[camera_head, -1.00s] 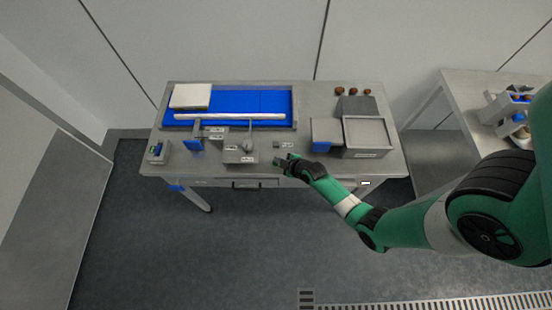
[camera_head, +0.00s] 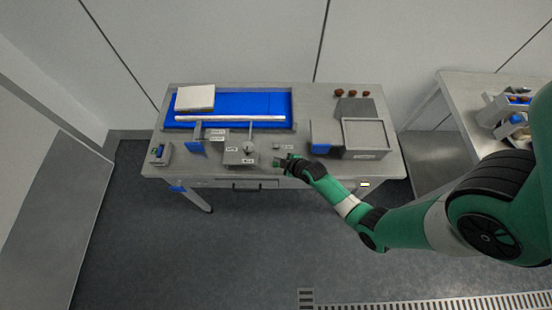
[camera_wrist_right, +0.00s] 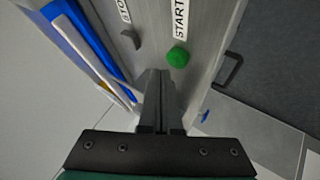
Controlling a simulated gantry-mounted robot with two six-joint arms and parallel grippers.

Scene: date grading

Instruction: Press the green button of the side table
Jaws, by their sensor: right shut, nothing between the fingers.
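The green button (camera_wrist_right: 177,57) is a small round knob on a grey metal surface in the right wrist view, beside a START label (camera_wrist_right: 181,18). My right gripper (camera_wrist_right: 158,75) is shut and empty. Its fingertips appear just short of the button and slightly to its left in that view; whether they touch it I cannot tell. In the head view the right gripper (camera_head: 281,160) is at the front edge of the steel table (camera_head: 370,168); I cannot make out the button there. My left gripper is not in view.
A STOP label (camera_wrist_right: 124,10) and a grey switch (camera_wrist_right: 131,39) lie left of the button. A blue belt bed (camera_head: 255,103) carries a pale block (camera_head: 195,98). A grey bin (camera_head: 365,135) stands on the right. A drawer handle (camera_wrist_right: 229,71) sits on the table front.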

